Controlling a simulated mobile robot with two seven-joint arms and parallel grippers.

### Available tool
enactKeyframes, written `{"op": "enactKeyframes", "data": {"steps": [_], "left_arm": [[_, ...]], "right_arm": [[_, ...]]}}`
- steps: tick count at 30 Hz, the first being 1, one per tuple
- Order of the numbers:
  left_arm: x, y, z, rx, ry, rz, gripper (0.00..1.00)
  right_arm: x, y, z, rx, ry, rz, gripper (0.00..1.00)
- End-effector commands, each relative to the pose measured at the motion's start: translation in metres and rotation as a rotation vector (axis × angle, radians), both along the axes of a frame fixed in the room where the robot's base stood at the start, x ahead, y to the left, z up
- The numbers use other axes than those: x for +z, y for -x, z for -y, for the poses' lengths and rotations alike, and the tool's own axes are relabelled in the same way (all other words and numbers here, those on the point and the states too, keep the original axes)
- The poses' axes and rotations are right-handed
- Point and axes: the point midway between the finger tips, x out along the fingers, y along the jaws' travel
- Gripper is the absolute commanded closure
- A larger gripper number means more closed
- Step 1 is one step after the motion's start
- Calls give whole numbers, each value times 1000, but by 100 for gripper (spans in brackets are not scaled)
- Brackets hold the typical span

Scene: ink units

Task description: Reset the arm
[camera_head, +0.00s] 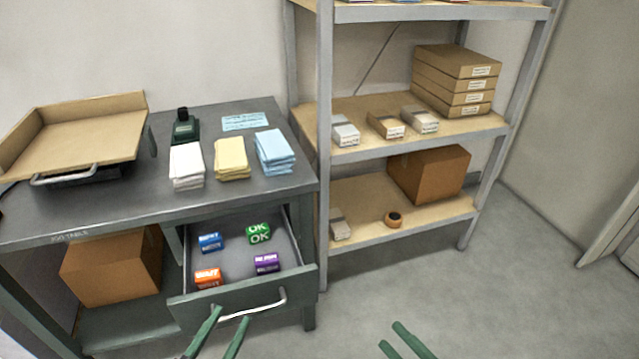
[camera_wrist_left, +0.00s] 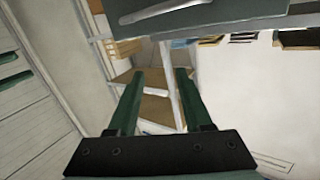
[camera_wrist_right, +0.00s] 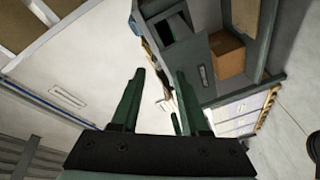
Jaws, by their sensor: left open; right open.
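My left gripper (camera_head: 221,332) is at the bottom of the head view, just in front of the open drawer's handle (camera_head: 252,305). Its two green fingers are apart and empty, as the left wrist view (camera_wrist_left: 155,100) also shows; I cannot tell whether it touches the handle. My right gripper (camera_head: 405,340) is at the bottom centre over the floor, open and empty. It also shows in the right wrist view (camera_wrist_right: 160,100).
The open drawer (camera_head: 225,268) holds a blue block (camera_head: 210,242), a green block (camera_head: 259,233), an orange block (camera_head: 208,278) and a purple block (camera_head: 267,264). Paper stacks lie on the desk (camera_head: 95,205). A shelf rack (camera_head: 325,180) stands right; the floor (camera_head: 510,290) is clear.

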Motion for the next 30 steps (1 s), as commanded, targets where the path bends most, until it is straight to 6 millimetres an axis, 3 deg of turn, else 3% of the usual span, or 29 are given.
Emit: {"op": "enactKeyframes", "data": {"steps": [1, 5, 9, 15, 20, 30], "left_arm": [[8, 4, -2, 12, 1, -77, 50], [-12, 20, -8, 40, 2, -264, 50], [-32, 47, -12, 65, 3, -454, 50], [-52, 81, -15, 88, 7, -638, 50], [-61, 92, -16, 93, 8, -691, 50], [-64, 92, -16, 93, 7, -692, 50]], "right_arm": [[19, 0, 6, -78, -72, -110, 55], [17, 9, 21, -272, -254, -391, 55], [11, 34, 31, -470, -447, -678, 55], [1, 73, 31, -665, -639, -958, 55], [-5, 87, 29, -720, -693, -1040, 55], [-7, 87, 29, -723, -694, -1043, 55]]}}
